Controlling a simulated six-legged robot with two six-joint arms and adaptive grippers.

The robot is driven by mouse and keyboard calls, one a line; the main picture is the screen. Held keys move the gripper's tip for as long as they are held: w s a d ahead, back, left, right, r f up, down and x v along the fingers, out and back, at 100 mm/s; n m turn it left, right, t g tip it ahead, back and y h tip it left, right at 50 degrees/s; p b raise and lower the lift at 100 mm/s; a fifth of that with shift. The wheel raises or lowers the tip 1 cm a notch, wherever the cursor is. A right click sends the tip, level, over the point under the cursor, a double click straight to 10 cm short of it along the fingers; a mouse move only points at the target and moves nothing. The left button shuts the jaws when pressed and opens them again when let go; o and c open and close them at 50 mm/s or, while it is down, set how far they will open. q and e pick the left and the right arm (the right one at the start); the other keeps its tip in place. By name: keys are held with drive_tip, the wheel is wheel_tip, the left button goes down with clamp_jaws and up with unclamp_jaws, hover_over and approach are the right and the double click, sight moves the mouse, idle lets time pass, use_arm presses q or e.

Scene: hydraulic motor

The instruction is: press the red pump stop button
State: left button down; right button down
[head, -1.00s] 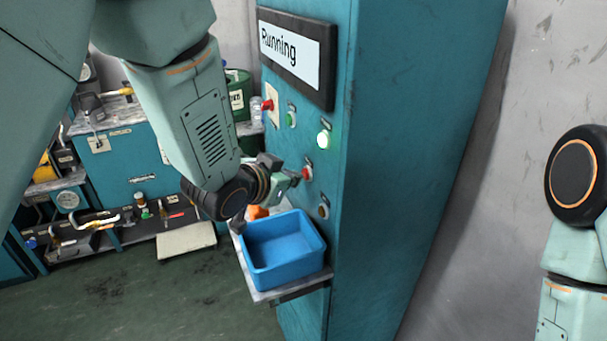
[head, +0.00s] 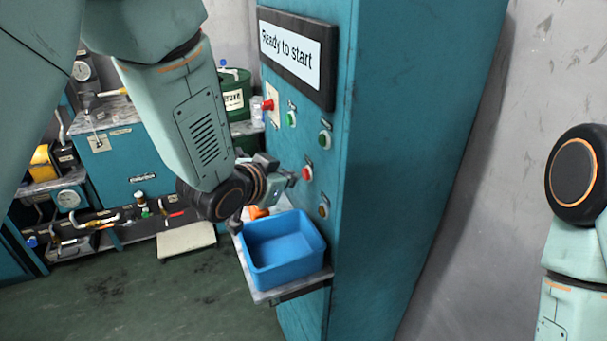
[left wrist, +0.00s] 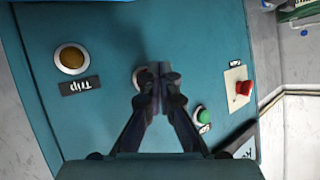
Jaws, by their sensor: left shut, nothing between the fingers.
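The red pump stop button (head: 307,173) sits on the front of the teal cabinet (head: 410,150), above an amber button (head: 323,211). My left gripper (head: 291,179) is shut and empty just left of the red button, with a small gap showing between them in the head view. In the left wrist view the closed fingertips (left wrist: 155,76) cover most of a round button, and only its pale rim (left wrist: 137,77) shows. The display (head: 290,54) reads "Ready to start". My right gripper is out of view.
A green button (head: 325,140) is above the red one. Another green button (head: 291,119) and a red mushroom button (head: 268,104) are farther left. A blue bin (head: 284,250) stands on a shelf below my left gripper. A grey wall (head: 530,80) is at right.

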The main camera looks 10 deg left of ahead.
use_arm(q)
drive_tip(key=shift+s+a, duration=0.25)
drive_tip(key=shift+s+a, duration=0.7)
drive_tip(key=shift+a, duration=0.35)
drive_tip(key=shift+s+a, duration=0.7)
drive_tip(key=shift+a, duration=0.3)
